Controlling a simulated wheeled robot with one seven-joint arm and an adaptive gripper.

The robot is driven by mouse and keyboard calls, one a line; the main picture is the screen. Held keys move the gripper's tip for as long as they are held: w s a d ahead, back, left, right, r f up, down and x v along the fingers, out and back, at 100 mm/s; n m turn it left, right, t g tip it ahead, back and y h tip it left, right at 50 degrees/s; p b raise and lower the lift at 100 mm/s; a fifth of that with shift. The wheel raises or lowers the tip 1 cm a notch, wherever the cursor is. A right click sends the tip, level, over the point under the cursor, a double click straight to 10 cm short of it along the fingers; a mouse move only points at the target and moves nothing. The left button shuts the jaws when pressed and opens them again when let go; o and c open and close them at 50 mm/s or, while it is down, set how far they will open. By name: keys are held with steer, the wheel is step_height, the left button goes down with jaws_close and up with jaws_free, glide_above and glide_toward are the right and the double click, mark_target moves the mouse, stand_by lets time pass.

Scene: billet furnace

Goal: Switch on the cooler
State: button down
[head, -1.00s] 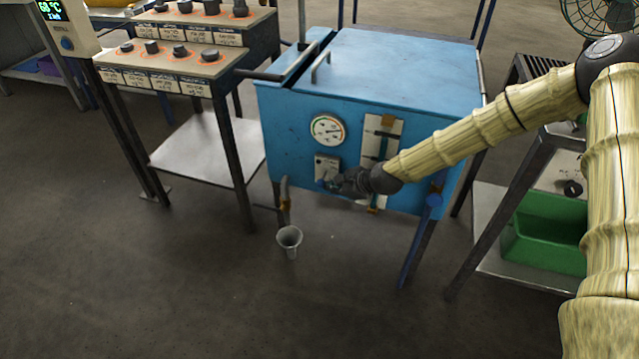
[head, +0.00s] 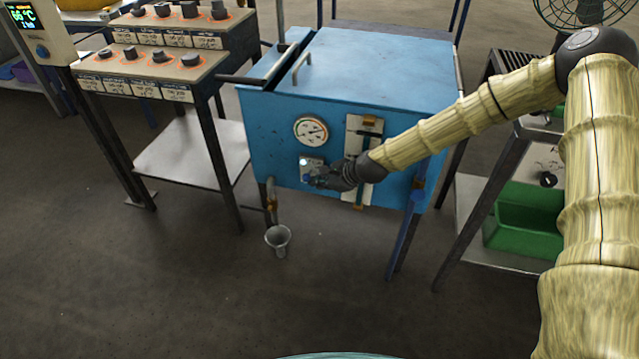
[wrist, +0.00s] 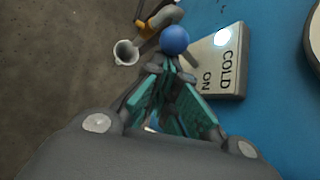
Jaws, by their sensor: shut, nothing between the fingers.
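The cooler is a blue box on legs (head: 370,75) in the middle of the head view. On its front is a small switch plate, which the wrist view shows (wrist: 222,75) with the words COLD and ON. A small lamp (wrist: 222,37) on the plate glows white. The switch's blue ball-tipped lever (wrist: 174,40) stands at the plate's left in the wrist view. My gripper (wrist: 170,68) is shut and empty, its fingertips right at the ball. I cannot tell whether they touch it. In the head view my gripper (head: 318,182) partly covers the plate.
A funnel-shaped cup (head: 278,240) stands below the drain pipe. A knob bench (head: 150,75) is at left, a green bin (head: 525,220) at right. Floor in front is clear.

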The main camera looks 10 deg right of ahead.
steer(key=shift+r, duration=0.4)
steer(key=w+d+p+v, duration=0.1)
steer(key=p+v, duration=0.5)
steer(key=v, duration=0.3)
steer(key=shift+d+r, duration=0.2)
steer(key=shift+r, duration=0.1)
steer(key=shift+s, duration=0.1)
steer(key=s+a+f+n+g+h+p, duration=0.1)
steer(key=s+a+f+n+p, duration=0.15)
steer(key=s, duration=0.55)
steer(key=s+a+f+n+g+h+p, duration=0.15)
steer(key=s+f+n, duration=0.25)
steer(key=s, duration=0.4)
steer(key=s+a+f+n+g+p, duration=0.2)
steer(key=s+f+n, duration=0.15)
steer(key=s, duration=0.45)
steer(key=s+d+r+n+g+h+p, duration=0.1)
steer(key=s+d+n, duration=0.3)
steer(key=s, duration=0.7)
steer(key=s+d+r+n+g+h+p, duration=0.1)
steer(key=s+d+r+n+h+p, duration=0.1)
steer(key=s+n, duration=0.5)
steer(key=s+d+h+p, duration=0.1)
steer(key=s+d+p, duration=0.1)
steer(key=s, duration=0.1)
steer(key=shift+s+r+p, duration=0.2)
steer(key=shift+s+p, duration=0.15)
steer(key=shift+s, duration=0.05)
